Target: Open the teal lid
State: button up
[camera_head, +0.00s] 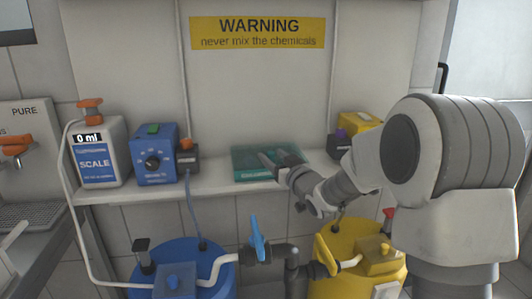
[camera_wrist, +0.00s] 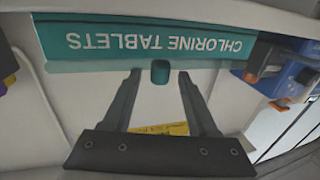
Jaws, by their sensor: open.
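The teal chlorine tablets box (camera_head: 245,170) sits closed on the shelf in the head view, partly covered by my gripper (camera_head: 276,159). In the wrist view its teal lettered front (camera_wrist: 100,62) lies across the top, upside down. A small teal tab (camera_wrist: 160,72) sticks out from its edge. My gripper (camera_wrist: 159,75) is open, with its two dark fingertips on either side of the tab and a gap on each side. The fingers hold nothing.
A yellow device (camera_head: 358,125) stands right. Blue (camera_head: 215,275) and yellow (camera_head: 330,255) barrels with pipes are below. A yellow warning sign (camera_head: 258,33) hangs above.

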aim_at(266, 150)
jog(key=shift+x, duration=2.55)
grip_shut()
